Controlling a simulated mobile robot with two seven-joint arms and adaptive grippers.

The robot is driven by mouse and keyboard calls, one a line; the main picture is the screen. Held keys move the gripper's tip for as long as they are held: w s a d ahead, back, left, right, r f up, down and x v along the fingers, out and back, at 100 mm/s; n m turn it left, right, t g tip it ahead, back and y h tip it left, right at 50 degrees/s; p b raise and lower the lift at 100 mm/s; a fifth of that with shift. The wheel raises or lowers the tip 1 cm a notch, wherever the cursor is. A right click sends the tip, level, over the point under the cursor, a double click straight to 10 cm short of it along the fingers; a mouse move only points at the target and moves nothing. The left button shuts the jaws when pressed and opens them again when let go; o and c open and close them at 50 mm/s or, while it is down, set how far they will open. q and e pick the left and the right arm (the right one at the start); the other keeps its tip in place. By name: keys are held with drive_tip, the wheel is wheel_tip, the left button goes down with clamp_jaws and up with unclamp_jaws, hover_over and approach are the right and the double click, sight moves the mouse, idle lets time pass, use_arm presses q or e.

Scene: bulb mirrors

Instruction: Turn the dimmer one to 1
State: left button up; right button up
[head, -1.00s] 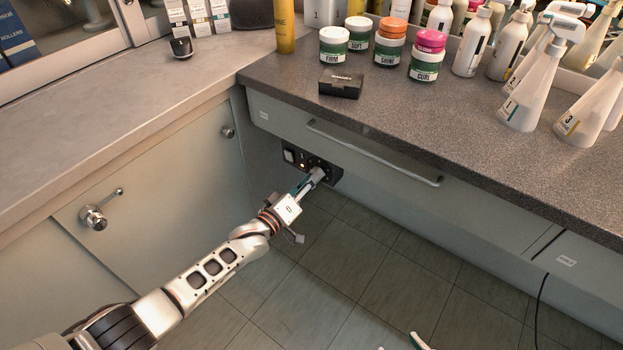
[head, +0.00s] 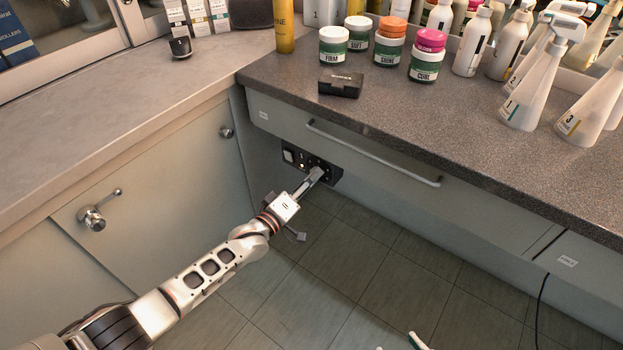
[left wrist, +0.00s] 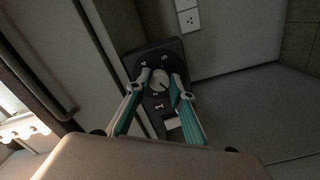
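Dimmer one is a round knob (left wrist: 160,80) with a pale face on a dark panel (left wrist: 137,64), with small numerals around it. My left gripper (head: 319,172) reaches the panel. In the left wrist view its fingertips (left wrist: 160,80) lie on either side of the knob and appear closed against it. The pointer's exact setting is too small to read.
A drawer handle (head: 372,152) juts out above the panel. The counter (head: 420,125) above bears jars, bottles and a black box (head: 341,85). A cabinet with a lock knob (head: 93,218) is at left. The tiled floor (head: 350,270) below is mostly clear.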

use_arm(q)
drive_tip(key=o, duration=0.4)
drive_tip(key=v, duration=1.2)
idle(0.3)
